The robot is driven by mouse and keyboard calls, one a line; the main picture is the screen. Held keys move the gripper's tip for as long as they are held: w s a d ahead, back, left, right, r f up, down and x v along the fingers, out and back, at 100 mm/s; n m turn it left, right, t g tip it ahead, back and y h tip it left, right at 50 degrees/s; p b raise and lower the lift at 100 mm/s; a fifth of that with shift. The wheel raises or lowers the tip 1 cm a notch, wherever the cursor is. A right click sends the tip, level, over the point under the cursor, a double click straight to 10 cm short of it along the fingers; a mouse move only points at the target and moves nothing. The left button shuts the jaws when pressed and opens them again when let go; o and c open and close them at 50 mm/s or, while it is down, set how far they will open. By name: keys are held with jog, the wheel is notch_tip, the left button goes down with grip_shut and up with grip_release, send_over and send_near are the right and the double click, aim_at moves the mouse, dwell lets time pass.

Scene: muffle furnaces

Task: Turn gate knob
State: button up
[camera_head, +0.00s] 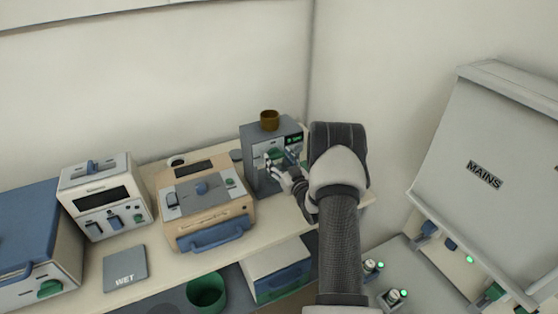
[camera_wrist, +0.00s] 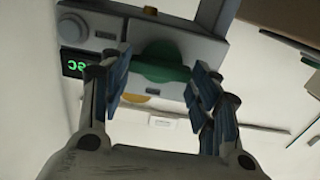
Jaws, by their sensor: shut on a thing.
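The green knob (camera_wrist: 160,62) is on the front of a grey machine (camera_wrist: 210,47) and lies between my fingers in the wrist view. My gripper (camera_wrist: 157,78) is shut on this knob, with one blue-padded finger on each side. A lit green display (camera_wrist: 75,64) is left of the knob, partly behind the left finger. In the head view the grey machine (camera_head: 257,134) stands at the right end of the bench, and my gripper (camera_head: 278,165) is at its front. The knob is largely hidden there by the fingers.
A brown cup (camera_head: 269,120) stands on the grey machine. Left of it are a tan furnace (camera_head: 180,226) with a blue handle and a white box unit (camera_head: 97,172). A "WET" plate (camera_head: 125,268) lies on the bench. A large "MAINS" panel (camera_head: 487,140) stands at right.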

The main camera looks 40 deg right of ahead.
jog(key=shift+c, duration=0.4)
jog(key=m+b, duration=0.2)
jog(key=m, duration=0.2)
jog(key=shift+f, duration=0.1)
jog(key=m+b, duration=0.1)
jog(key=m, duration=0.3)
jog(key=shift+d+m, duration=0.1)
jog(key=shift+m, duration=0.2)
jog(key=m, duration=0.4)
jog(key=shift+b, duration=0.3)
jog(key=m, duration=0.5)
jog(key=shift+f, duration=0.1)
